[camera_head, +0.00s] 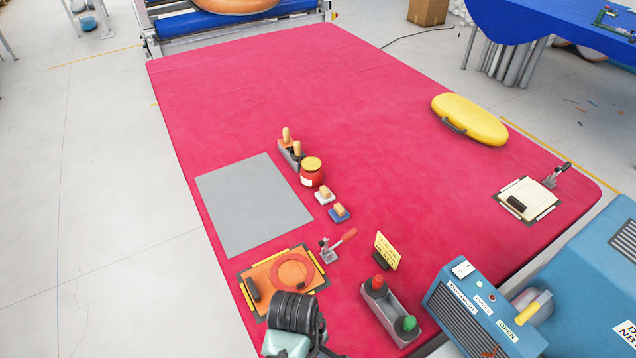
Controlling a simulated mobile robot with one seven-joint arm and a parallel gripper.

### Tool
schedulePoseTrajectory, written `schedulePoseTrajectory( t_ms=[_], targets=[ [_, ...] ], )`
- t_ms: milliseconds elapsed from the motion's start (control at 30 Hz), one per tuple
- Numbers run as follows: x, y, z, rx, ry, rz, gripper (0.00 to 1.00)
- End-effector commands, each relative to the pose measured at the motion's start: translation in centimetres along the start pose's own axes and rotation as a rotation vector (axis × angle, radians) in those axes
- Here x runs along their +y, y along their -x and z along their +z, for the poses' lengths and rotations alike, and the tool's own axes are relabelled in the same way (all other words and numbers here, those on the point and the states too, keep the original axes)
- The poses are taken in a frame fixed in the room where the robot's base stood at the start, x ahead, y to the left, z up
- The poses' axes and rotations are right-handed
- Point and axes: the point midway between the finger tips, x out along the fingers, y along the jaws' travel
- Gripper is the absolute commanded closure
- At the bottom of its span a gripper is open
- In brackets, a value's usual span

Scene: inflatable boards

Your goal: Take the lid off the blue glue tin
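No blue glue tin shows in the head view. The one tin I see is red with a pale label and a yellow lid (312,163). This red tin (311,178) stands upright on the red table, right of the grey sheet, with its lid on top. A black ribbed part and a pale green part, seemingly of my own arm, show at the bottom edge, well in front of the tin. I cannot make out my gripper's fingers.
The table's (350,100) middle is clear.

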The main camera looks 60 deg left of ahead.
Motion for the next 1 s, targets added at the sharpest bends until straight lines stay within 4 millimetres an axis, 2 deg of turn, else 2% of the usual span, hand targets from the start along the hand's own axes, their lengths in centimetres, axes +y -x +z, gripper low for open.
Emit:
schedulePoseTrajectory(
  t_ms=[133,433,700,1000],
  targets=[
    [0.0,-2.3,0.0,0.0,0.0,-0.001,0.41],
    [-0.1,-4.2,0.2,0.002,-0.002,0.001,0.41],
    [-0.3,-7.7,0.5,0.002,-0.002,0.002,0.41],
    [-0.2,-8.5,0.4,0.003,-0.003,0.006,0.41]
  ],
)
